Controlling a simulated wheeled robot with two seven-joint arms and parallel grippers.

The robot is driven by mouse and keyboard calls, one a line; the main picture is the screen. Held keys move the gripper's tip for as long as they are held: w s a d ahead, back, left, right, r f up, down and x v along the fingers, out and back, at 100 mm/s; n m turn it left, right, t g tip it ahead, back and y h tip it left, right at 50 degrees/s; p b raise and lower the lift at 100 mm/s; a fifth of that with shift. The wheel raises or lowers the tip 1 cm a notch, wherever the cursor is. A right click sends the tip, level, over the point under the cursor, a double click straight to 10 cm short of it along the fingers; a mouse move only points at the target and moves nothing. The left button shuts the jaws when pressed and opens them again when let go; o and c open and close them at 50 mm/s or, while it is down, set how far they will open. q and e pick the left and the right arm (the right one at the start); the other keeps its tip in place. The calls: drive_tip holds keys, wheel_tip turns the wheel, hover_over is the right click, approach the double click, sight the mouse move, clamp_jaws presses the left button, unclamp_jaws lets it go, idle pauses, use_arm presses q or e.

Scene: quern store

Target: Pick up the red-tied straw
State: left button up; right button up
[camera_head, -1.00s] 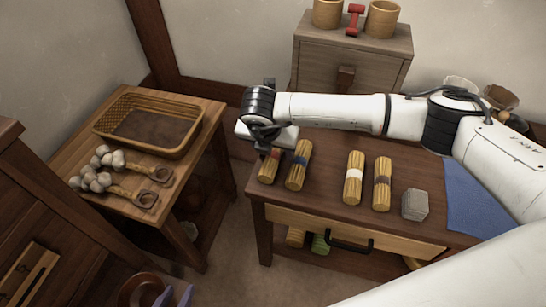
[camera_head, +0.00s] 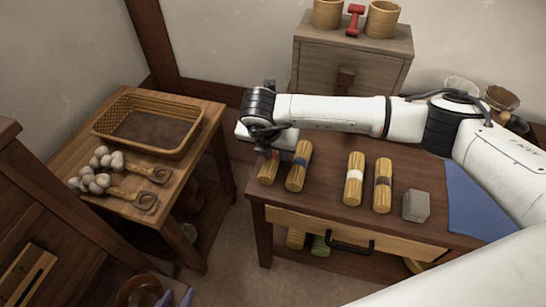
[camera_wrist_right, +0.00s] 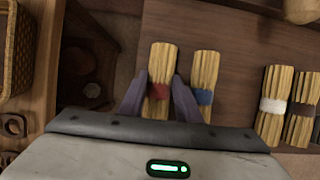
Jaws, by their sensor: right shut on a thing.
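The red-tied straw (camera_head: 268,172) is the leftmost bundle on the brown table, with its red band partly hidden by my right gripper in the head view. In the right wrist view the red-tied straw (camera_wrist_right: 160,62) stands between the two fingers at its red band. My right gripper (camera_wrist_right: 159,95) is shut on it; in the head view this gripper (camera_head: 269,153) is over its upper part. I cannot see a gap between the bundle and the table. My left gripper (camera_head: 176,298) shows only its fingertips at the bottom edge, apart and empty.
A blue-tied bundle (camera_head: 299,167) lies close to the right of the red-tied one. A white-tied bundle (camera_head: 354,180), a dark-tied bundle (camera_head: 383,186) and a grey block (camera_head: 416,206) lie further right. A blue cloth (camera_head: 475,203) covers the table's right side.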

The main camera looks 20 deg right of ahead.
sight(274, 152)
drive_tip(key=shift+r, duration=0.15)
wheel_tip(274, 152, up, 10)
drive_tip(key=s+d+r+m+g+y+p, duration=0.1)
drive_tip(key=s+r+m+g, duration=0.3)
drive_tip(key=s+m, duration=0.4)
drive_tip(key=s+d+r+m+g+y+p, duration=0.1)
drive_tip(key=s+d+r+m+g, duration=0.3)
drive_tip(key=m, duration=1.7)
drive_tip(key=s+p, duration=0.1)
drive_tip(key=s, duration=0.4)
drive_tip(key=shift+s+r+y+p, duration=0.2)
drive_tip(key=shift+s+y+p, duration=0.1)
drive_tip(key=shift+p, duration=0.1)
